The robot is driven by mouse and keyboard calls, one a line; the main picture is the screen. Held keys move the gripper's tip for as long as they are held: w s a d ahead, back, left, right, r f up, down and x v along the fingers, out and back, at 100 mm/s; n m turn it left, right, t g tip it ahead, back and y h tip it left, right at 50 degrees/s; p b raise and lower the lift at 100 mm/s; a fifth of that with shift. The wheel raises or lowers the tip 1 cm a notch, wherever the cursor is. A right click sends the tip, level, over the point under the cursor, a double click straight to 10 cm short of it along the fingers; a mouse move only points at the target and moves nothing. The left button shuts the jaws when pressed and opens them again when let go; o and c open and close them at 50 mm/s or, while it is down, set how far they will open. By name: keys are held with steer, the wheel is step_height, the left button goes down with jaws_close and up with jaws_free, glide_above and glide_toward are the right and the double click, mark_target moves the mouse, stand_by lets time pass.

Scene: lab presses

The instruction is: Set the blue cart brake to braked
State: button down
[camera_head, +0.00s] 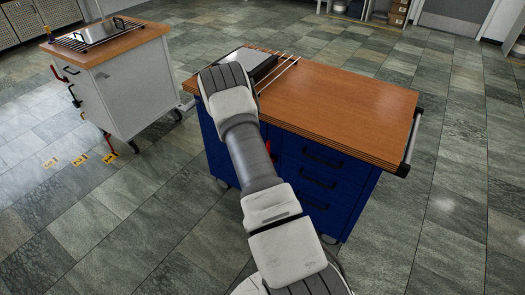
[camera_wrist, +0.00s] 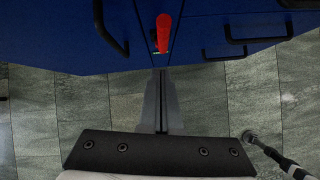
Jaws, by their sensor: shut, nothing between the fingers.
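The blue cart (camera_head: 325,178) stands in the middle of the head view, with a wooden top and dark drawer handles. A red lever (camera_wrist: 163,34) is on its front, between dark handles in the wrist view. A bit of red (camera_head: 268,147) also shows beside my arm in the head view. My gripper (camera_wrist: 161,72) is shut and empty. Its thin fingers point at the cart front, with their tips just below the lever's lower end. I cannot tell whether they touch it. My arm hides part of the cart front in the head view.
A white cart (camera_head: 130,85) with red and black levers stands at the left, near yellow floor marks (camera_head: 80,158). A rack with a dark device (camera_head: 250,65) sits on the blue cart's top. Tiled floor in front is clear.

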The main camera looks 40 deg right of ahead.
step_height(320, 180, up, 9)
steer(key=a+p, duration=0.1)
steer(key=a, duration=0.1)
steer(key=shift+s+a+r, duration=0.15)
stand_by(0.3)
steer(key=s+a+r+m+y+p, duration=0.1)
steer(key=s+a+r+m, duration=0.25)
steer(key=r, duration=0.55)
steer(key=s+a+r+m+t+p, duration=0.1)
steer(key=s+a+r+m, duration=0.3)
steer(key=r, duration=0.6)
steer(key=s+a+r+m+y+p, duration=0.1)
steer(key=s+a+r+m, duration=0.15)
steer(key=a+r, duration=0.45)
steer(key=s+a+r+m+t+y, duration=0.1)
steer(key=s+a+r+m, duration=0.2)
steer(key=s, duration=0.4)
steer(key=s+a+r+m+y+p, duration=0.1)
steer(key=s+a+r+m+y, duration=0.1)
steer(key=s+a+r, duration=0.3)
steer(key=s+a+r+m+t+y+p, duration=0.1)
steer(key=s+a+r+m, duration=0.3)
steer(key=s, duration=0.5)
steer(key=shift+s+a+m+t+y, duration=0.3)
steer(key=shift+s+a+m, duration=0.1)
steer(key=shift+a+m, duration=0.2)
steer(key=shift+r, duration=0.1)
